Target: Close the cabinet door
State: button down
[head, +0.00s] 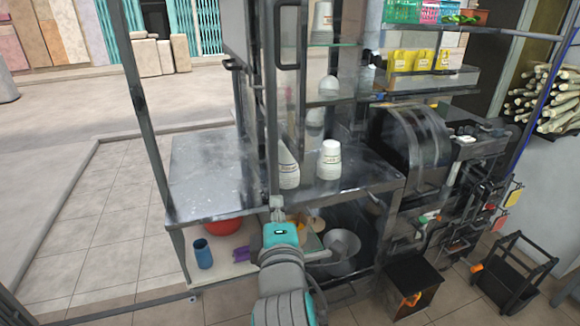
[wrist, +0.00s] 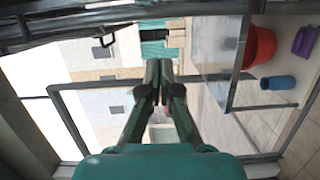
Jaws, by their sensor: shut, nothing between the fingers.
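How far the door stands open is hard to tell. My gripper (head: 277,204) is low in front of the counter edge, just below the door frame's lower end. In the wrist view my gripper (wrist: 165,66) has its fingers together and empty; contact with the frame cannot be told.
The counter's bare left top (head: 208,165) is clear. Below it are a red bowl (head: 222,226), a blue cup (head: 203,254) and a metal bowl (head: 342,246).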

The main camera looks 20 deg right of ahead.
jog(key=w+d+r, duration=0.2)
jog(key=w+d, duration=0.4)
jog(key=w, duration=0.4)
jog(key=shift+r, duration=0.2)
jog(key=shift+d, duration=0.15)
dwell(0.3)
